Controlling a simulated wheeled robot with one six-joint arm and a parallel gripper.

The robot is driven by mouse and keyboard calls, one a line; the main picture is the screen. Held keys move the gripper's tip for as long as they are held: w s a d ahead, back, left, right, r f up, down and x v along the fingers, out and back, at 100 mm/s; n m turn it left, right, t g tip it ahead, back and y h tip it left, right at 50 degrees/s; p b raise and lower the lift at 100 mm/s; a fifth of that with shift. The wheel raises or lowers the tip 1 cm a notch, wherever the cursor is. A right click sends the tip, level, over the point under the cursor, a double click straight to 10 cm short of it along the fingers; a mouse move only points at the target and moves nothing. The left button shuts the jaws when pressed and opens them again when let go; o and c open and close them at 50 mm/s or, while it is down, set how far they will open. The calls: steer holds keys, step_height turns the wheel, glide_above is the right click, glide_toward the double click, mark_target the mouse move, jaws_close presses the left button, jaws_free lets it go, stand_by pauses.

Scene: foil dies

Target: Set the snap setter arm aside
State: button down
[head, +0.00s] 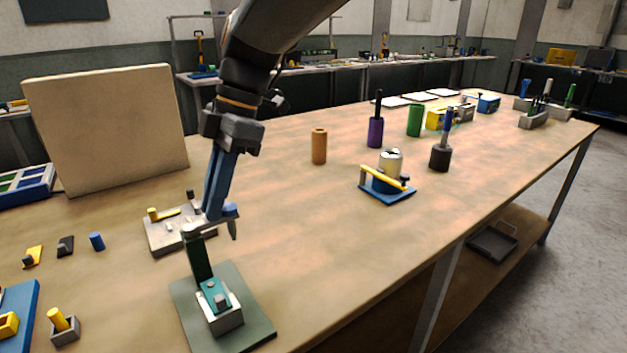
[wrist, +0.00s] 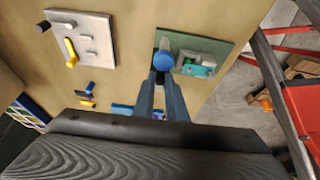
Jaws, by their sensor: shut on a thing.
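The snap setter stands at the near front of the bench. It has a green base plate (head: 255,318), a dark green post (head: 199,258) and a teal-and-grey block (head: 218,300) on the plate. The snap setter arm (head: 208,226) is a grey bar at the top of the post, with a blue end and a pointed tip hanging on its right. My gripper (head: 214,213) reaches down from above and is shut on this arm. In the wrist view, the fingers (wrist: 164,78) close by a blue knob over the green plate. The exact contact is partly hidden by the fingers.
A grey plate (head: 165,240) with a yellow lever lies just behind the setter. Small yellow, black and blue parts lie to the left. A tan board (head: 105,125) stands behind. A blue-based can fixture (head: 388,193) sits to the right. The bench between is clear.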

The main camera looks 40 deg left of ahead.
stand_by(0.3)
steer(key=c, duration=1.8)
jaws_free()
steer(key=shift+s+a, duration=0.1)
steer(key=shift+o, duration=0.2)
steer(key=shift+w+r, duration=0.2)
steer(key=shift+r, duration=0.05)
steer(key=v, duration=0.7)
steer(key=shift+r, duration=0.1)
